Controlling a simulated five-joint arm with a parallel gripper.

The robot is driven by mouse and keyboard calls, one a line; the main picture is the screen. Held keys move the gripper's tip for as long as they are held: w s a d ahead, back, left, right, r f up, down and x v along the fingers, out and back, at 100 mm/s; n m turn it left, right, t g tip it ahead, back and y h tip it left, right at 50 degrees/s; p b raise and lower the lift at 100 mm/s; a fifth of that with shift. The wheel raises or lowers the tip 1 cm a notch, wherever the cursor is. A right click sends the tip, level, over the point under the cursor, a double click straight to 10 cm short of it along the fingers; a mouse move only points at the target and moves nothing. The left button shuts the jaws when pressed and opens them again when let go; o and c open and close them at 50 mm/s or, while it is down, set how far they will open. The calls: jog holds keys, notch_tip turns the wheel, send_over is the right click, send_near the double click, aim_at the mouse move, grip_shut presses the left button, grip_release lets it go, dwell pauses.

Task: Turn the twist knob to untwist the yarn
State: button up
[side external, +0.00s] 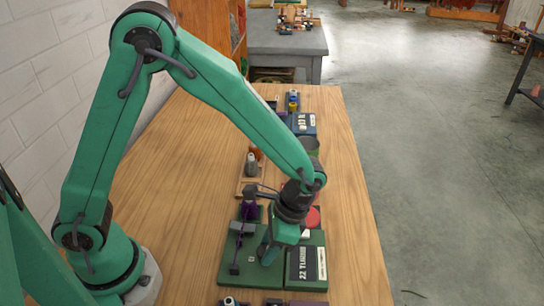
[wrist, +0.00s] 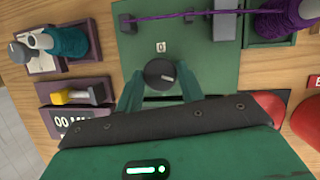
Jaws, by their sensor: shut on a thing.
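The twist knob (wrist: 159,74) is a dark round knob with a pale mark, on a green board (wrist: 137,55). My gripper (wrist: 160,88) is shut on it, one finger on each side, in the wrist view. Purple yarn (wrist: 172,15) runs across grey posts above the knob toward a purple skein (wrist: 285,22) at the upper right. In the side view my gripper (side external: 272,250) reaches down to the green board (side external: 232,268); the knob is hidden there.
A teal skein (wrist: 68,42) on a tray and a purple stand with a yellow-ended part (wrist: 75,96) are at left in the wrist view. Red round things (wrist: 306,122) are at right. The wooden table (side external: 165,230) is clear left of the board.

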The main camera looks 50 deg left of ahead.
jog(key=shift+o, duration=0.2)
jog(key=shift+s+d, duration=0.15)
jog(key=shift+s, duration=0.05)
jog(key=o, duration=0.9)
jog(key=shift+w+r, duration=0.1)
jog(key=shift+w, duration=0.05)
jog(key=shift+v, duration=3.75)
jog(key=shift+o, duration=0.2)
